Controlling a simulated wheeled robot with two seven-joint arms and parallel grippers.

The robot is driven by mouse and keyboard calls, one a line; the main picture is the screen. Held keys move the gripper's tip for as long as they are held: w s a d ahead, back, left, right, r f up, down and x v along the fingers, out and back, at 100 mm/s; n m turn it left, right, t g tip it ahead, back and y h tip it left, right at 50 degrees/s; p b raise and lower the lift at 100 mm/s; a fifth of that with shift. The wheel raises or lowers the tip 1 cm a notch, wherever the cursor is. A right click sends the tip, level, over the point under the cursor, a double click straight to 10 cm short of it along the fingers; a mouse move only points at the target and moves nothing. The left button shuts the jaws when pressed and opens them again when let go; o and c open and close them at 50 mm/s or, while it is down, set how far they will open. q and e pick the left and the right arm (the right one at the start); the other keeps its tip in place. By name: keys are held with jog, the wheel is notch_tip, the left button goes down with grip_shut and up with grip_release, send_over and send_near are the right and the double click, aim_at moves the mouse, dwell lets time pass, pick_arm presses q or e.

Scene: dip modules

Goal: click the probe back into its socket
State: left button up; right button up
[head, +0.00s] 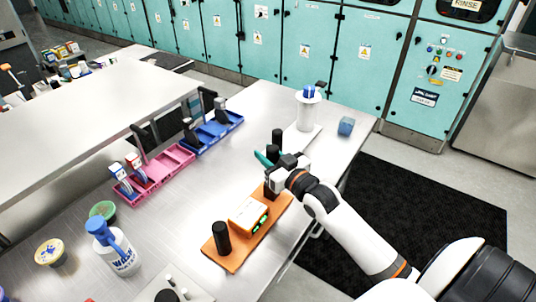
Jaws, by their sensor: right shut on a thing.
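My right gripper (276,168) reaches in from the lower right, over the far end of an orange board (232,262). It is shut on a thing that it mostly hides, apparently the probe. A teal piece (262,158) sticks out to the left of the fingers; I cannot tell whether it belongs to the held thing. On the board stand an orange box (248,217) with a green-lit side and an upright black cylinder (222,238). The socket cannot be made out; part of the board's far end is hidden by the gripper. My left gripper is out of view.
Black cylinders (277,137) stand just beyond the gripper. Pink (160,172) and blue (214,133) trays lie left. A spray bottle (118,256) and small bowls stand at front left.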

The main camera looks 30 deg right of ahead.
dwell(0.6)
jog(key=shift+f+p, duration=0.15)
jog(key=shift+p, duration=0.2)
dwell(0.5)
jog(key=shift+f, duration=0.9)
dwell(1.2)
jog(key=shift+f+b, duration=1.6)
jog(key=shift+f, duration=0.6)
dwell(1.1)
jog(key=shift+c, duration=0.5)
jog(key=o, duration=1.7)
jog(key=shift+r, duration=0.15)
